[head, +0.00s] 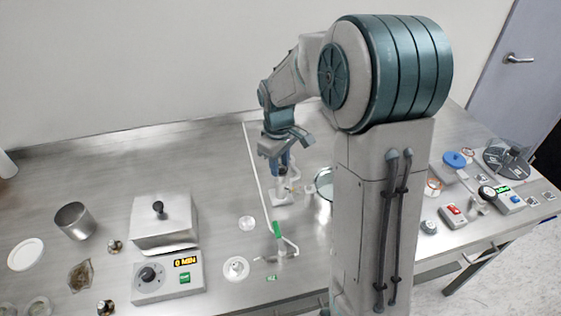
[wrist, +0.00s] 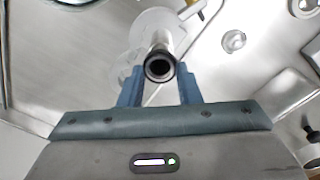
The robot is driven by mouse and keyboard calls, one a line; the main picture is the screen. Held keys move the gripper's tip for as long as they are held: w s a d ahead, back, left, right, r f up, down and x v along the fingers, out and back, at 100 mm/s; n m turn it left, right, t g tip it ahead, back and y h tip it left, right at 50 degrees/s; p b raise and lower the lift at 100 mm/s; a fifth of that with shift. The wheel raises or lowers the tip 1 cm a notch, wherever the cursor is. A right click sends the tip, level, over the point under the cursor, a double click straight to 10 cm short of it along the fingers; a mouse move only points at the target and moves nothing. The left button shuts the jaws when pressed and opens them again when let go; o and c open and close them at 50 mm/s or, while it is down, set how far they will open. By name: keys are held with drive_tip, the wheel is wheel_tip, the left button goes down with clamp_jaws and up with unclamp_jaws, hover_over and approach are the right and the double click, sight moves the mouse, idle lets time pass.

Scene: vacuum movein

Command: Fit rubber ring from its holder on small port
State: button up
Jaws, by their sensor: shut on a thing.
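The rubber ring (wrist: 159,67) shows in the wrist view as a black ring seen end-on, between the tips of my two blue fingers. My gripper (wrist: 158,80) is shut on it. Behind the ring a pale metal tube (wrist: 161,41) runs towards a whitish rounded base (wrist: 157,20). I cannot tell whether the ring is on this tube or only in front of it, nor whether the tube is the small port or part of the holder. In the head view my gripper (head: 281,163) is above a white fitting (head: 282,192) on the bench; the ring is too small to make out there.
A hotplate with display (head: 167,279) and a metal box (head: 162,222) are left. My arm hides part of the bench.

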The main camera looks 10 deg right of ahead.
drive_tip(key=shift+f, duration=0.1)
drive_tip(key=o, duration=1)
wheel_tip(320, 180, up, 14)
drive_tip(key=shift+s+a+b, duration=0.15)
drive_tip(key=shift+a+b, duration=0.1)
drive_tip(key=shift+b, duration=0.1)
drive_tip(key=shift+f, duration=0.1)
drive_tip(key=s+f+m+t, duration=0.1)
drive_tip(key=s+f+m, duration=0.2)
drive_tip(key=s, duration=0.7)
drive_tip(key=s+f+m+t, duration=0.1)
drive_tip(key=s+f+m, duration=0.2)
drive_tip(key=s, duration=0.8)
drive_tip(key=shift+d+m+t, duration=0.4)
drive_tip(key=shift+m, duration=0.4)
